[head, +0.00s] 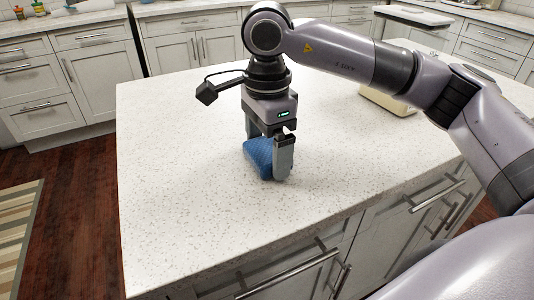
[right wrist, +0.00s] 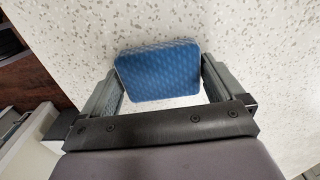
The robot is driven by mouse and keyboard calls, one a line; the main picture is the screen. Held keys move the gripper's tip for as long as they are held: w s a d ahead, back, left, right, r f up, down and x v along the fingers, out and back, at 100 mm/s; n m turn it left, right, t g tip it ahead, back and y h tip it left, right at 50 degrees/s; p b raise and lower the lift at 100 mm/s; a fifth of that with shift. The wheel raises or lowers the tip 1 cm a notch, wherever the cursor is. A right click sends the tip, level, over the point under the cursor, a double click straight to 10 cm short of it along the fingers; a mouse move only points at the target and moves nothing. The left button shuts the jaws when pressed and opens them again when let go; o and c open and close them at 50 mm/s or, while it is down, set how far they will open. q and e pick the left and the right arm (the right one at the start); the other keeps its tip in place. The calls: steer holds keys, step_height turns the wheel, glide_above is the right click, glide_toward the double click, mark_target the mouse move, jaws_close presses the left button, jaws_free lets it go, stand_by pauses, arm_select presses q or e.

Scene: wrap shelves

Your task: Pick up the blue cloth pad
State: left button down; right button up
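The blue cloth pad (head: 258,158) rests on the white speckled countertop, partly hidden behind one finger of my right gripper in the head view. My right gripper (head: 268,158) points straight down over it, with one finger on each side. In the right wrist view the blue pad (right wrist: 158,72) shows between the spread fingertips of the right gripper (right wrist: 160,72). The fingertips lie very close to the pad's side edges; whether they touch it is hard to tell. My left gripper is not in view.
A cream-coloured object (head: 388,100) stands on the counter behind my right arm. The countertop (head: 180,150) left of the gripper is clear. Its front edge drops to drawers with metal handles. More cabinets and a striped rug (head: 18,235) lie beyond the counter.

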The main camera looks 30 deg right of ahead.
mark_target(267, 149)
steer(key=c, duration=0.5)
arm_select(q)
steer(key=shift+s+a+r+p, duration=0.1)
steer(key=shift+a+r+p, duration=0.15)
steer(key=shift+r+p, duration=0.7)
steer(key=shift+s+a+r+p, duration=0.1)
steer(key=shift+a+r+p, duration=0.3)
steer(key=shift+p, duration=0.9)
arm_select(e)
steer(key=shift+r, duration=10)
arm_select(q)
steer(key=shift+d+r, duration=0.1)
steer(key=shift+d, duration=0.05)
arm_select(e)
steer(key=shift+o, duration=0.5)
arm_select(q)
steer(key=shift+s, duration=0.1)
arm_select(e)
steer(key=shift+s, duration=0.1)
